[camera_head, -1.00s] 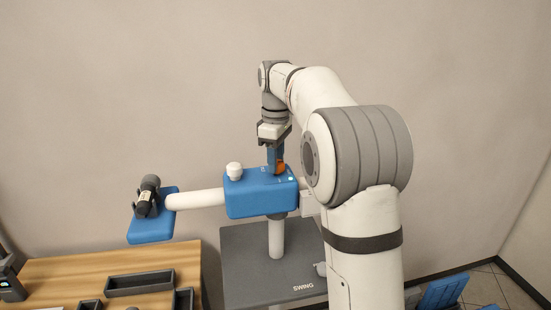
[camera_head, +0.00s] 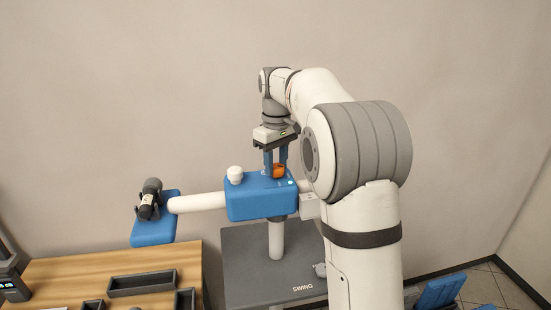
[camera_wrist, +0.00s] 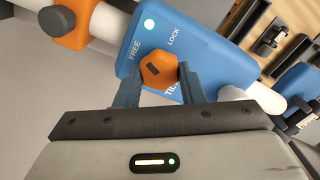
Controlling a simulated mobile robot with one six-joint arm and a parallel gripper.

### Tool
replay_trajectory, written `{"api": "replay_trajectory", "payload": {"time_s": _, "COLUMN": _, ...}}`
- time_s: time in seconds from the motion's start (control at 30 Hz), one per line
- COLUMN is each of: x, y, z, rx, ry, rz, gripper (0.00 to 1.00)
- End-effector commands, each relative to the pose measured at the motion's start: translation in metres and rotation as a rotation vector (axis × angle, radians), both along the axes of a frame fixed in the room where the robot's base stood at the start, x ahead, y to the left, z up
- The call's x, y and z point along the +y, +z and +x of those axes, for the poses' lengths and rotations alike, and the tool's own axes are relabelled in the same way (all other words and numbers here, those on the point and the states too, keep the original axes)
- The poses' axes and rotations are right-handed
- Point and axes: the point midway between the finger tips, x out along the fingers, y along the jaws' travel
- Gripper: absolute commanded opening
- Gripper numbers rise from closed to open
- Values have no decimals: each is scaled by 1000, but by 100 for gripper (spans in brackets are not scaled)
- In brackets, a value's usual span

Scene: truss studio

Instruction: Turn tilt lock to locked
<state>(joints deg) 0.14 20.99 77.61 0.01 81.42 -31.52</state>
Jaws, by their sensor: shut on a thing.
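The tilt lock is an orange faceted knob (camera_head: 279,171) on top of a blue housing (camera_head: 250,201). In the wrist view the knob (camera_wrist: 160,66) has a short dark mark on its face, with FREE printed to its upper left, LOCK to its upper right, and a partly covered label starting "TIL" below. Which word the mark points at is hard to tell. My gripper (camera_wrist: 159,72) points down from above, its two blue fingers shut on opposite sides of the knob. A pale green light (camera_wrist: 149,24) glows on the housing.
A white knob (camera_head: 235,175) stands on the housing's left part. A grey pedestal base marked SWING is below, beside a wooden table (camera_head: 75,270) with dark trays.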

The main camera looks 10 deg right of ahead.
Motion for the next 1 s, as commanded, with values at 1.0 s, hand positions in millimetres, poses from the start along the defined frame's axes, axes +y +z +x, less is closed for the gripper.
{"api": "replay_trajectory", "payload": {"time_s": 1.0, "x": -2, "y": 1, "z": 0, "rx": -2, "ry": -932, "rz": 0, "gripper": 13}}
